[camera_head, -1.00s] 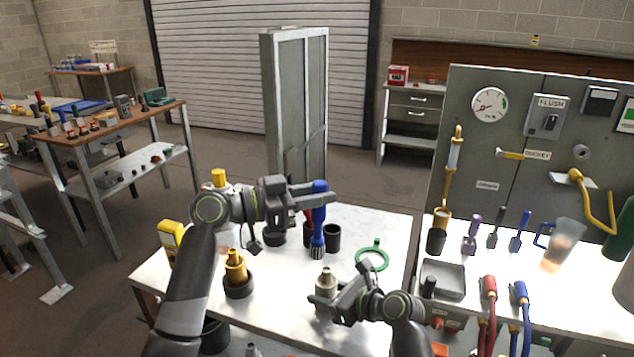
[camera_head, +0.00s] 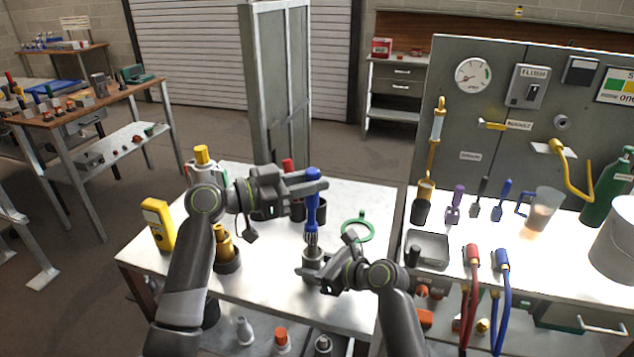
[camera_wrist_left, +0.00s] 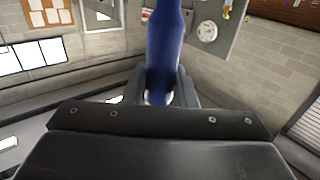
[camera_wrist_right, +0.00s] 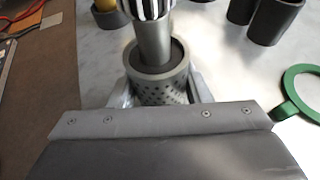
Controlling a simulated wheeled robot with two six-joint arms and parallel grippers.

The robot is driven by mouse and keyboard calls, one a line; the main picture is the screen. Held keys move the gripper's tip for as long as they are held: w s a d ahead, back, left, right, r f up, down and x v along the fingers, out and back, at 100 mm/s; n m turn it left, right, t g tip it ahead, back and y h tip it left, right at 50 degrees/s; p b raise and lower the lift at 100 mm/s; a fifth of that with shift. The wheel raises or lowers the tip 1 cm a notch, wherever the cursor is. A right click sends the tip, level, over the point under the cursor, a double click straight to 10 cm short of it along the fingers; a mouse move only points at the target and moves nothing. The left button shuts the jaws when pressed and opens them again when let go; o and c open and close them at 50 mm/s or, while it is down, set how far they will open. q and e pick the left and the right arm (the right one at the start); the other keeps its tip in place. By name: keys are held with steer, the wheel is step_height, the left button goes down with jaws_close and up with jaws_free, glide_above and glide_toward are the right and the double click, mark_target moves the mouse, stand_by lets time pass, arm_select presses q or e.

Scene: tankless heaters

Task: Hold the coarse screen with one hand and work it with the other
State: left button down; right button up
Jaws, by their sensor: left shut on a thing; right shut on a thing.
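The coarse screen (camera_head: 313,255) is a grey perforated cylinder standing upright on the white table. My left gripper (camera_head: 316,180) is shut on the handle of a blue brush (camera_head: 312,212), held upright with bristles down. The bristles are right over the screen's neck. In the right wrist view they overlap the neck's top; I cannot tell whether they touch. The blue handle fills the left wrist view's middle (camera_wrist_left: 165,45).
Dark cups (camera_head: 319,211) stand just behind the brush. A green ring (camera_head: 358,228) lies to the right. A brass fitting in a dark cup (camera_head: 228,262) and a yellow meter (camera_head: 158,224) stand left. A grey tray (camera_head: 427,249) and red and blue hoses are at right.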

arm_select(q)
step_height(320, 180, up, 8)
steer(key=a, duration=0.1)
steer(key=shift+w+a, duration=0.3)
steer(key=shift+a, duration=0.05)
stand_by(2.3)
stand_by(0.7)
arm_select(e)
steer(key=o, duration=1.1)
